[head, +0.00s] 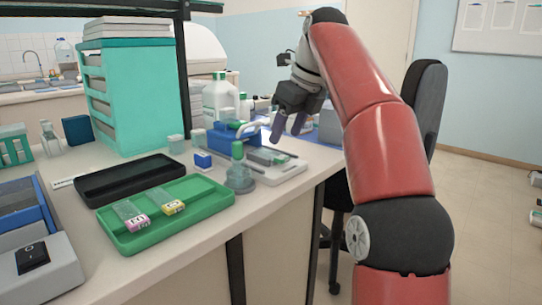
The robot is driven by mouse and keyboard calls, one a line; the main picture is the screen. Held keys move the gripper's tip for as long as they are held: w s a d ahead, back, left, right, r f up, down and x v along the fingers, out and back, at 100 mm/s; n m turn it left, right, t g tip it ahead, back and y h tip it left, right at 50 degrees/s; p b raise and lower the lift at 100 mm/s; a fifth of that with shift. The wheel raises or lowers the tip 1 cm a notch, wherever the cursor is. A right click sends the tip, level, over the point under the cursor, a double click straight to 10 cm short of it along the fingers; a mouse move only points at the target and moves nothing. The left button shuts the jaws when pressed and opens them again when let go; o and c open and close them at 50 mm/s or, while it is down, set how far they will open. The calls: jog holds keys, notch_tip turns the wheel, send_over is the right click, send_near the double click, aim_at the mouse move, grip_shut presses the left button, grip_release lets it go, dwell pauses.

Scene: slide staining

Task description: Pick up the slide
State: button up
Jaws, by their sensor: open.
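Two glass slides lie in a green tray (118,238) on the bench. The left slide (132,214) has a pink label and the right slide (166,202) has a yellow label. My gripper (288,128) points down with its fingers apart. No slide is visible between the fingers. Whether a slide lies on that device is too small to tell.
A black tray (100,185) lies behind the green one. A clear bottle with a green cap (238,172) stands right of the green tray. A teal drawer unit (130,93), a white bottle (219,98) and a grey machine with a black switch (36,257) stand nearby.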

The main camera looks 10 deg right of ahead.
aim_at(279, 156)
jog(key=x, duration=0.4)
jog(key=shift+s+f, duration=0.2)
jog(key=shift+f, duration=0.3)
jog(key=c, duration=1.1)
